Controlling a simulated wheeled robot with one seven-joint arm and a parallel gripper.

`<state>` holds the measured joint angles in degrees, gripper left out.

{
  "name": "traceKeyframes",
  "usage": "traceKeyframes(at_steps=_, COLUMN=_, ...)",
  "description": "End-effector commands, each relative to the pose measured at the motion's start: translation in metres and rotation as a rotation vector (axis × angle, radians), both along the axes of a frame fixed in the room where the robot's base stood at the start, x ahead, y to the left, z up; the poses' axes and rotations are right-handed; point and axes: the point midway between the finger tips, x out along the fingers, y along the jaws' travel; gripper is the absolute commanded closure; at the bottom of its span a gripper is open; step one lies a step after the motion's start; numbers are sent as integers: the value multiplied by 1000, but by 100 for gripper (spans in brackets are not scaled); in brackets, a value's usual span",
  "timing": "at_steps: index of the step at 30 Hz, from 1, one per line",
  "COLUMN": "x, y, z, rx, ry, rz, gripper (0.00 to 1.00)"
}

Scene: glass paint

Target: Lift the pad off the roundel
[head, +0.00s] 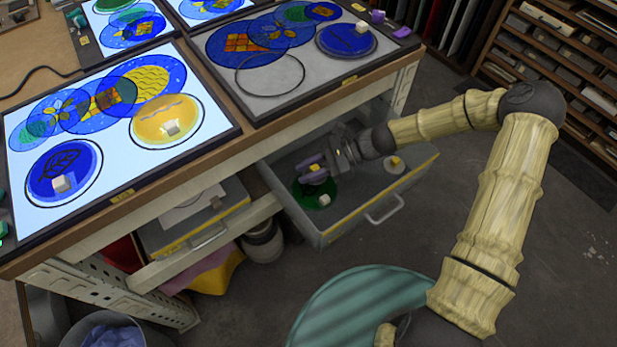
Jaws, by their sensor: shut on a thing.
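My gripper (321,169) reaches into the open drawer from the right. It is shut on a small purple piece with a yellow patch, which I take to be the pad (312,170). A dark green roundel (308,194) lies on the drawer floor just below the pad, with a small white block (324,200) on it. The pad overlaps the roundel's upper edge in the picture. I cannot tell whether they touch. The fingertips are small and partly hidden by the pad.
The grey drawer (352,212) also holds a small yellow and white piece (396,164) at the right. Above it, the worktable carries a lit panel (112,165) and a grey panel (270,104) with coloured roundels. The table edge overhangs the drawer's back.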

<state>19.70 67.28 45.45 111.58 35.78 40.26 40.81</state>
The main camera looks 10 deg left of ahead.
Motion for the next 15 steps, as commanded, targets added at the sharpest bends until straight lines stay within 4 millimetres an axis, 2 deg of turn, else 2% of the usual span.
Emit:
traceKeyframes(at_steps=1, x=1, y=0, z=15, rx=-1, ry=-4, rz=0, gripper=97)
traceKeyframes(at_steps=6, x=0, y=0, z=48, rx=0, ry=-2, rz=1, gripper=97)
traceKeyframes(at_steps=7, x=2, y=-2, z=51, rx=-1, ry=-2, rz=-1, gripper=97)
traceKeyframes(at_steps=15, x=30, y=-57, z=47, rx=-3, ry=-1, rz=-5, gripper=97)
